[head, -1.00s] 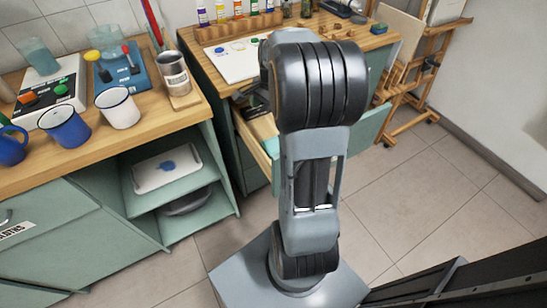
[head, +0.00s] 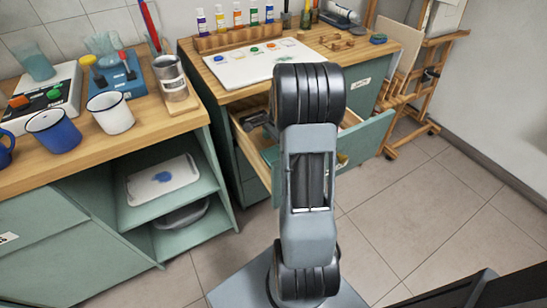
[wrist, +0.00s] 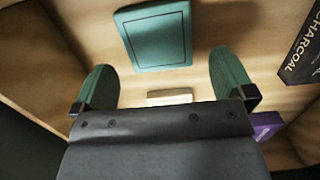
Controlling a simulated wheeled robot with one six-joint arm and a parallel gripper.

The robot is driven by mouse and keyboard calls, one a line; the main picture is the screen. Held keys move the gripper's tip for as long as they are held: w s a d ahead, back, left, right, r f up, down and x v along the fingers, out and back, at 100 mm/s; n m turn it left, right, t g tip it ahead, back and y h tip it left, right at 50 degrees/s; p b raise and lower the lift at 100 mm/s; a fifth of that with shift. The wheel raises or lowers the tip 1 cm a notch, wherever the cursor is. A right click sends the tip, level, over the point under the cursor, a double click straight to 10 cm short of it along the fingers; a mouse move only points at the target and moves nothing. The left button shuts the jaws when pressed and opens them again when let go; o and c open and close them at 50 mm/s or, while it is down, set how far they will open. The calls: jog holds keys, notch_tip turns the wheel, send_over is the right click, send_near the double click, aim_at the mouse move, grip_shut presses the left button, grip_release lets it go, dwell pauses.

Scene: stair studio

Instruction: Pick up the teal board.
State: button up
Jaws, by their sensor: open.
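The teal board (wrist: 155,34) is a flat rectangle with a thin dark outline near its edge. It lies on the wooden floor of the open drawer (head: 243,137), at the upper middle of the wrist view. My gripper (wrist: 165,82) is open and empty, its two green-padded fingers spread wide. The board is beyond the fingertips in the picture, a little left of the middle between them, and not between the pads. In the head view my arm hides most of the drawer's inside and my gripper.
A black charcoal box (wrist: 303,50) lies right of the board. A small cream block (wrist: 170,97) and a purple item (wrist: 267,124) are also in the drawer. Its wooden walls are close by. The counter above holds a white paint sheet (head: 252,66).

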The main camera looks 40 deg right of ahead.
aim_at(274, 154)
jog(key=f, duration=0.1)
jog(key=f+b, duration=0.1)
jog(key=f, duration=0.2)
jog(key=shift+s+a+f, duration=0.1)
jog(key=shift+a+f, duration=0.25)
jog(key=shift+f, duration=0.05)
jog(key=shift+c, duration=0.5)
jog(key=c, duration=0.6)
